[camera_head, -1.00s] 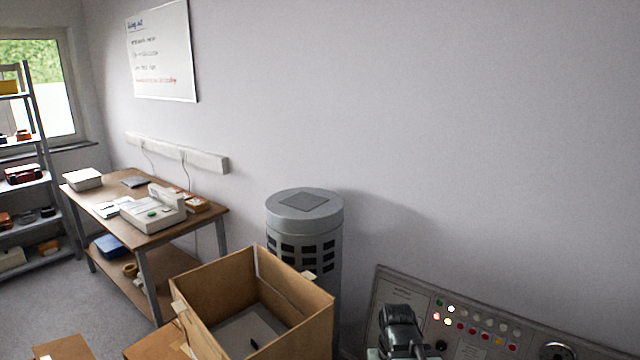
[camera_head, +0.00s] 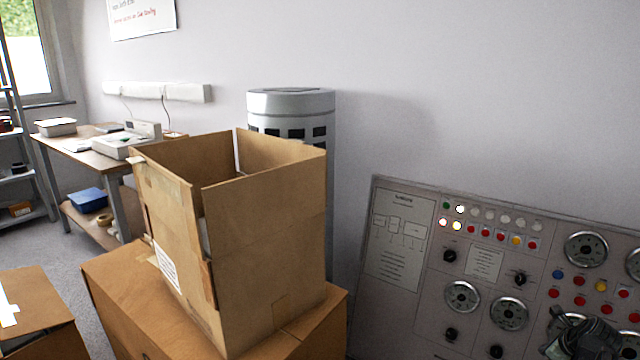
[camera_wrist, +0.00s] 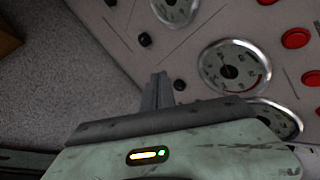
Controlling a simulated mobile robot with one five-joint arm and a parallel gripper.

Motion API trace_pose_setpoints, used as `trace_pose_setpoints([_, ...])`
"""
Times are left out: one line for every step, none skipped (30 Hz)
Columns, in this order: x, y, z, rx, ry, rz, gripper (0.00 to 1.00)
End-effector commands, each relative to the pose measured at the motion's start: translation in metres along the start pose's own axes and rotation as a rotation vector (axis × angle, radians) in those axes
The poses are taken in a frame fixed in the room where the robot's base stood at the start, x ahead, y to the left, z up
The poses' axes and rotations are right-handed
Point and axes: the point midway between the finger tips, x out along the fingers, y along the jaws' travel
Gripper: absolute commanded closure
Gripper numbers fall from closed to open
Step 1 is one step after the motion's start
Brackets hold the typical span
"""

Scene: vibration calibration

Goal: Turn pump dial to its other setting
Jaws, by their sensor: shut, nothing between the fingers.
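The control panel (camera_head: 400,285) leans near the wall at the right in the head view. It carries several black knobs, among them an upper left knob (camera_head: 449,256), an upper right knob (camera_head: 519,279) and a lower left knob (camera_head: 451,334). I cannot read which one is the pump dial. My gripper (camera_wrist: 158,85) is shut and empty in the wrist view. A small black knob (camera_wrist: 179,84) shows just right of its fingertips, and another knob (camera_wrist: 145,40) shows above them. I cannot tell whether the fingers touch anything. My arm's end covers the panel's lower right in the head view.
Round gauges (camera_head: 462,297), red buttons and lit lamps (camera_head: 457,225) crowd the panel. An open cardboard box (camera_head: 265,265) stands on another box (camera_head: 130,305) left of the panel. A grey cylinder (camera_head: 290,100) stands behind it. A workbench (camera_head: 105,160) is at the left.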

Motion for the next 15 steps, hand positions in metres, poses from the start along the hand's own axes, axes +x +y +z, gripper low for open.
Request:
trace_pose_setpoints([0.034, -0.006, -0.05, 0.142, -0.001, -0.048, 1.0])
trace_pose_setpoints([0.04, -0.015, -0.072, 0.234, -0.007, -0.077, 1.0])
trace_pose_setpoints([0.047, -0.025, -0.101, 0.352, -0.015, -0.117, 1.0])
trace_pose_setpoints([0.051, -0.033, -0.122, 0.438, -0.024, -0.146, 1.0])
trace_pose_setpoints([0.055, -0.04, -0.143, 0.519, -0.033, -0.172, 1.0])
trace_pose_setpoints([0.058, -0.048, -0.168, 0.618, -0.047, -0.207, 1.0])
trace_pose_setpoints([0.059, -0.053, -0.185, 0.688, -0.057, -0.23, 1.0])
trace_pose_setpoints([0.06, -0.058, -0.201, 0.749, -0.067, -0.252, 1.0])
trace_pose_setpoints([0.06, -0.063, -0.22, 0.823, -0.081, -0.276, 1.0])
trace_pose_setpoints([0.06, -0.067, -0.232, 0.871, -0.091, -0.294, 1.0])
trace_pose_setpoints([0.059, -0.07, -0.242, 0.912, -0.099, -0.307, 1.0])
trace_pose_setpoints([0.058, -0.073, -0.253, 0.956, -0.108, -0.323, 1.0])
trace_pose_setpoints([0.057, -0.075, -0.259, 0.983, -0.115, -0.332, 1.0])
trace_pose_setpoints([0.056, -0.077, -0.264, 1.002, -0.12, -0.339, 1.0])
trace_pose_setpoints([0.055, -0.079, -0.268, 1.023, -0.126, -0.346, 1.0])
